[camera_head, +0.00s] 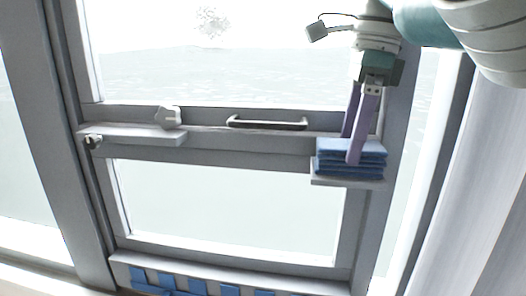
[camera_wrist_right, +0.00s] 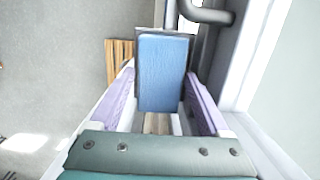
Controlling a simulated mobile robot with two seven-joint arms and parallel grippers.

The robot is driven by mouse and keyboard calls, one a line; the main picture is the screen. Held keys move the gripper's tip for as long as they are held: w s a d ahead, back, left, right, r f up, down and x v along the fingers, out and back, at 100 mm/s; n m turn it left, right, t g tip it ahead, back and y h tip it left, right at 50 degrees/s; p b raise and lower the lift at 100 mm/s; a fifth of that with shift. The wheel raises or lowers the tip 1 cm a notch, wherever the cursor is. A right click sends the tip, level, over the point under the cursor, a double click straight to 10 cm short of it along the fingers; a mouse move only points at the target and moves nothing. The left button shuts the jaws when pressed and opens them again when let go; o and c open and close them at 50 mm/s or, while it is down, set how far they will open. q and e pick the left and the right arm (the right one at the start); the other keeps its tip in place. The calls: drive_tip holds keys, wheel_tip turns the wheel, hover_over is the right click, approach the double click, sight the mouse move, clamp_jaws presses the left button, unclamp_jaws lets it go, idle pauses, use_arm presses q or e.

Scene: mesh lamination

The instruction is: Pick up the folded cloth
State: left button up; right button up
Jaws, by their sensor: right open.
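The folded blue cloth (camera_head: 335,161) lies in a stack on a small light shelf (camera_head: 345,182) at the right of the window frame. Its flat top shows in the right wrist view (camera_wrist_right: 162,70). My right gripper (camera_head: 352,150) comes down from above at the stack, with its purple fingers apart. In the right wrist view the fingers (camera_wrist_right: 165,98) stand on either side of the cloth, with the cloth between them; I cannot tell whether they touch it. My left gripper is not in view.
A horizontal handle (camera_head: 267,122) sits on the window's crossbar left of the stack. A longer shelf (camera_head: 135,135) with a white object (camera_head: 168,117) is further left. Several blue pieces (camera_head: 199,287) line the bottom sill. A wall stands at the right.

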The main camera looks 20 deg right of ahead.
drive_tip(key=shift+w+a+f, duration=0.1)
drive_tip(key=shift+f, duration=0.8)
drive_tip(key=shift+c, duration=0.2)
drive_tip(key=c, duration=1)
drive_tip(key=shift+r, duration=0.1)
